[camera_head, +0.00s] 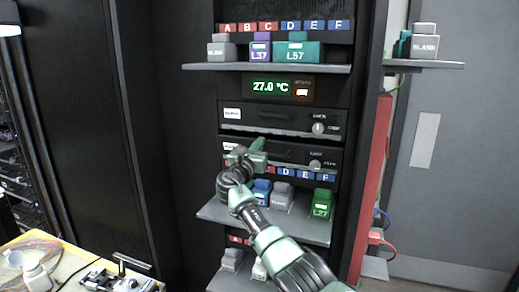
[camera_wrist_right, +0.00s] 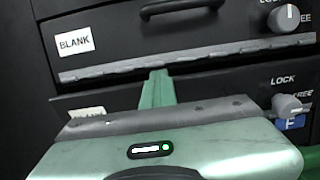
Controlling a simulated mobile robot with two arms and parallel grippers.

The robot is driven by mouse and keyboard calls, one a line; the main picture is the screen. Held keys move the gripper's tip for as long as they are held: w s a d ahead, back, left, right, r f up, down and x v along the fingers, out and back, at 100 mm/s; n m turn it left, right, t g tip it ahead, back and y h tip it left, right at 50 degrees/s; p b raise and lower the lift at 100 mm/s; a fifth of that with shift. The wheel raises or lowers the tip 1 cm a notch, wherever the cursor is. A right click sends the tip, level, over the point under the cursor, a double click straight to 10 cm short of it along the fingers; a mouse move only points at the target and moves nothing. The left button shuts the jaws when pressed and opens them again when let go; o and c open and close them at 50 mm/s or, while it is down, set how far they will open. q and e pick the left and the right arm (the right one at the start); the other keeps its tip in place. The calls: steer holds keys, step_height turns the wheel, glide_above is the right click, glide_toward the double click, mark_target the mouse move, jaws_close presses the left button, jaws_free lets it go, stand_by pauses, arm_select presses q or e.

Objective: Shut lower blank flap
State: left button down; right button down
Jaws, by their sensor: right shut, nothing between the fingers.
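The lower blank flap (camera_head: 292,150) is the dark front panel below a similar upper flap (camera_head: 270,118). Its BLANK label (camera_wrist_right: 88,113) and lock knob (camera_wrist_right: 287,105) show in the right wrist view. My right gripper (camera_head: 259,144) is shut and empty in front of the lower flap's left half. Its green fingers (camera_wrist_right: 158,82) reach to just below the upper flap's grey lip, near the top of the lower flap. I cannot tell if they touch it. My gripper hides much of the lower flap, and how far it stands open is unclear. My left gripper is out of view.
A grey shelf (camera_head: 215,211) below holds blue, grey and green blocks, including a green L27 block (camera_head: 322,203). An upper shelf (camera_head: 265,68) carries more blocks. A side shelf (camera_head: 440,65) sticks out at right. A workbench (camera_head: 65,268) stands at lower left.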

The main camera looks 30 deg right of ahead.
steer(key=shift+w+d+r+p, duration=0.35)
steer(key=shift+w+r+p, duration=0.1)
steer(key=shift+p, duration=0.15)
steer(key=shift+d+g+y+p, duration=0.1)
steer(key=shift+g+y+p, duration=0.25)
steer(key=shift+y, duration=0.25)
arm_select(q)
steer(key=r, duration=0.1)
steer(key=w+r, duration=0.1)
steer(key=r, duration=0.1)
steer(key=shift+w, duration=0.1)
arm_select(e)
steer(key=shift+w, duration=0.1)
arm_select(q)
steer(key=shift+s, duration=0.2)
arm_select(e)
steer(key=shift+d, duration=0.1)
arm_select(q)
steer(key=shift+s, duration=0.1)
arm_select(e)
steer(key=shift+f, duration=0.15)
